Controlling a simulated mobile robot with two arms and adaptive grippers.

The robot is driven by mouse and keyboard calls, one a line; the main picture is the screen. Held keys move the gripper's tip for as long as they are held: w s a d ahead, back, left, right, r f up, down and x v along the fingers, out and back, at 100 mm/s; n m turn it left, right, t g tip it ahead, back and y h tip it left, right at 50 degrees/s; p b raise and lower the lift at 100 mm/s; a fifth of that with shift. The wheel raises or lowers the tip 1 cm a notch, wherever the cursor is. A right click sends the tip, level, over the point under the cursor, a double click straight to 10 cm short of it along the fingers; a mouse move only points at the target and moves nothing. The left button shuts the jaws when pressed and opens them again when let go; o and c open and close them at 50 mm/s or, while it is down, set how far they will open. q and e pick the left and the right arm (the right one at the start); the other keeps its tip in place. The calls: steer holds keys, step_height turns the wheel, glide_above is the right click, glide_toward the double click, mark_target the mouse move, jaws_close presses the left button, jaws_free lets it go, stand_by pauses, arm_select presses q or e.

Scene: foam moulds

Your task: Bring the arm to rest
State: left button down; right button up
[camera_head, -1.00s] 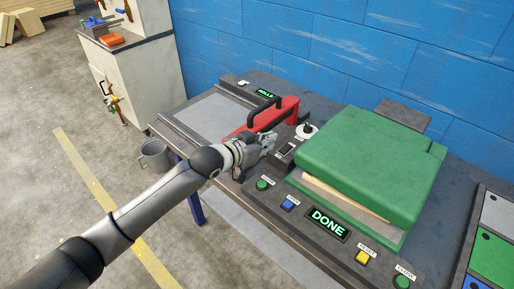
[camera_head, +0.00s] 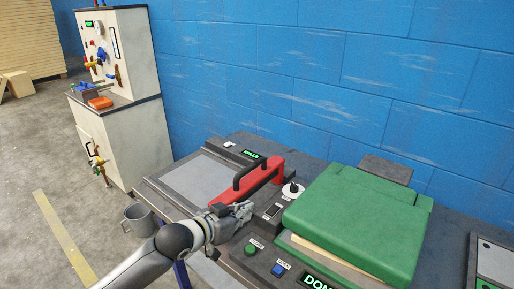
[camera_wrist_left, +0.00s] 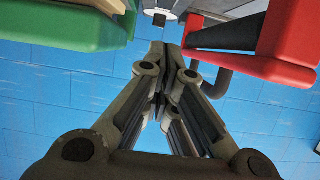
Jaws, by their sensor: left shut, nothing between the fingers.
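My left gripper (camera_head: 246,208) is shut and empty. In the head view it is over the front part of the workbench, just in front of the red block with a black handle (camera_head: 264,180) and left of the green mould (camera_head: 358,222). In the left wrist view the fingers of my left gripper (camera_wrist_left: 164,50) meet at their tips, with the green mould (camera_wrist_left: 60,25) at the upper left and the red block (camera_wrist_left: 285,40) at the upper right. My right gripper is not in view.
A green button (camera_head: 250,249), a blue button (camera_head: 277,270) and a partly cut-off lit display (camera_head: 318,282) line the bench front. A grey mug-like container (camera_head: 138,220) is left of the bench. A white cabinet (camera_head: 118,140) stands at the back left. A blue wall (camera_head: 300,80) closes the back.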

arm_select(q)
steer(key=shift+n+g+y, duration=0.3)
steer(key=shift+g+y, duration=0.2)
steer(key=shift+g, duration=0.1)
steer(key=s+f, duration=0.3)
steer(key=s+d+f, duration=0.1)
steer(key=s, duration=0.1)
steer(key=shift+s+f, duration=0.25)
steer(key=shift+f, duration=0.05)
steer(key=s+a+f+n+g+y, duration=0.2)
steer(key=s+a+f, duration=0.25)
steer(key=s, duration=0.55)
steer(key=s+a+f+n+g+y, duration=0.1)
steer(key=s+a+f+g+y, duration=0.15)
steer(key=s+a, duration=0.55)
steer(key=s+a+f+n+g+y, duration=0.25)
steer(key=s+f, duration=0.25)
steer(key=s, duration=0.7)
step_height(320, 180, down, 26)
steer(key=s+m, duration=0.1)
steer(key=s, duration=0.1)
steer(key=s+a+f+g, duration=0.2)
steer(key=s+a+f, duration=0.1)
steer(key=s+f, duration=1.3)
